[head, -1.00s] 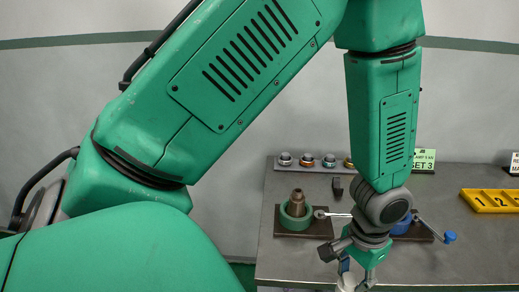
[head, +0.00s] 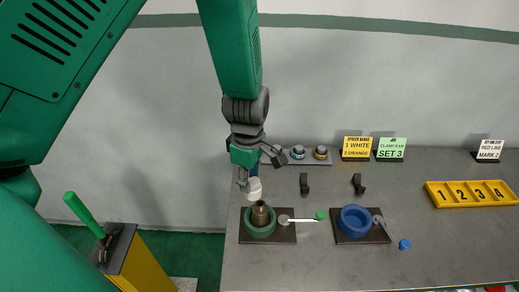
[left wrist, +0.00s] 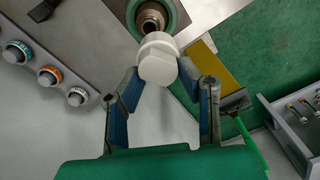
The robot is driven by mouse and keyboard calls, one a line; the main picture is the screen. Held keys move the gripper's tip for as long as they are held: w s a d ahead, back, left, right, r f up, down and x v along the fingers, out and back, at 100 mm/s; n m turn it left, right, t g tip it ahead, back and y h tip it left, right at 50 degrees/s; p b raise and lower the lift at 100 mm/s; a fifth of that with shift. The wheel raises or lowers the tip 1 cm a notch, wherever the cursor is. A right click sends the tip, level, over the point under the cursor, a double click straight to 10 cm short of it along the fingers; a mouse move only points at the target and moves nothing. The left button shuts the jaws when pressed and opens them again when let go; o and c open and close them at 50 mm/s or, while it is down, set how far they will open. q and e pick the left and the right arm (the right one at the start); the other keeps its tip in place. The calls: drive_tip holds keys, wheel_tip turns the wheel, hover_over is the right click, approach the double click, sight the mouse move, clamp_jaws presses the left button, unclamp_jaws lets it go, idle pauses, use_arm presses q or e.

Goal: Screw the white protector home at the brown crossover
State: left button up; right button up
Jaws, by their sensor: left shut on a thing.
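The white protector (head: 254,190) is held in my left gripper (head: 253,176), above the brown crossover (head: 260,213). The crossover stands upright in the green vise (head: 260,231) at the left of the bench. In the left wrist view the fingers of my left gripper (left wrist: 158,78) are on both sides of the protector (left wrist: 157,64). The protector partly overlaps the view of the crossover's open end (left wrist: 150,22). A small gap seems to lie between them; I cannot tell whether they are lined up. My right gripper is not in view.
A blue vise (head: 355,219) with a handle stands to the right. Ringed parts sit on a grey strip (head: 320,160) behind, near signs. A yellow numbered tray (head: 470,193) is at the right. A yellow cabinet with a green-handled tool (head: 85,214) stands left of the bench.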

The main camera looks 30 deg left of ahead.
sight(260, 185)
use_arm(q)
drive_tip(key=d, duration=0.1)
drive_tip(key=w+d+r, duration=0.1)
drive_tip(key=shift+w+d+n, duration=0.1)
drive_tip(key=shift+d+n, duration=0.2)
drive_tip(key=shift+n, duration=0.1)
drive_tip(key=shift+a+f+p, duration=0.1)
drive_tip(key=shift+a+p, duration=0.45)
drive_tip(key=shift+a, duration=0.55)
drive_tip(key=shift+f, duration=0.4)
drive_tip(key=shift+d+f+b, duration=0.65)
drive_tip(key=shift+d+f, duration=0.2)
drive_tip(key=shift+f, duration=0.1)
drive_tip(key=shift+d+f, duration=0.15)
drive_tip(key=shift+f, duration=0.3)
drive_tip(key=shift+a+f, duration=0.1)
drive_tip(key=shift+a, duration=0.5)
drive_tip(key=shift+d, duration=0.7)
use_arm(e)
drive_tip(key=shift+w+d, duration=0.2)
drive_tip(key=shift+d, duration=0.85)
use_arm(q)
drive_tip(key=shift+a+f, duration=0.15)
drive_tip(key=shift+a, duration=0.15)
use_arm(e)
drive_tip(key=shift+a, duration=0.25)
